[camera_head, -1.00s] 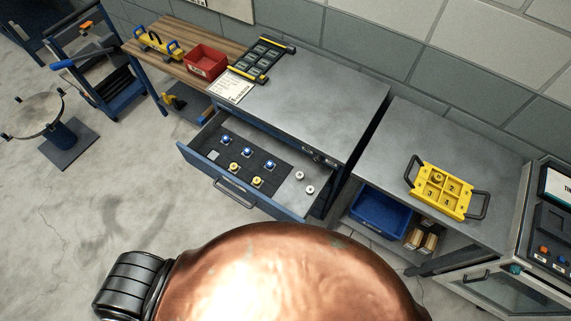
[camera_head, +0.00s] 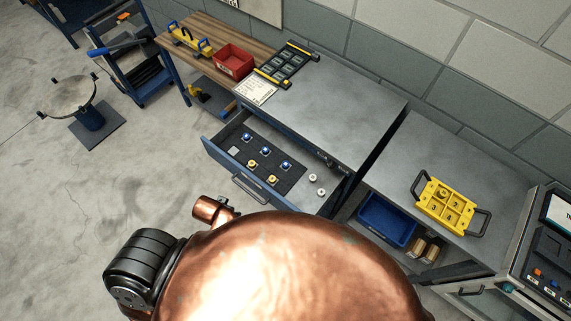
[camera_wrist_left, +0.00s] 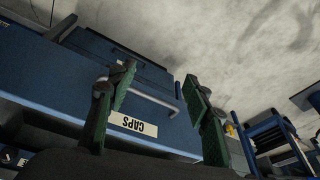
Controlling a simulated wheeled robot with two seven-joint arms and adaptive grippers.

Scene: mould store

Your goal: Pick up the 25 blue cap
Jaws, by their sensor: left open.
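The open drawer (camera_head: 223,162) in the head view holds three blue caps, at the back left (camera_head: 247,138), in the middle (camera_head: 267,150) and to the right (camera_head: 286,165). Their numbers are too small to read, so I cannot tell which is the 25. My left gripper (camera_wrist_left: 158,78) shows in the left wrist view, open and empty, its green-padded fingers apart in front of the blue drawer front. The drawer's CAPS label (camera_wrist_left: 132,124) appears upside down there, near the handle. Neither gripper shows in the head view.
Two yellow caps (camera_head: 251,163) (camera_head: 272,179) and two white caps (camera_head: 312,178) (camera_head: 320,192) share the drawer. A red bin (camera_head: 233,61) and a black rack (camera_head: 287,63) stand behind. A yellow tray (camera_head: 447,206) lies on the right bench, above a blue bin (camera_head: 387,219).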

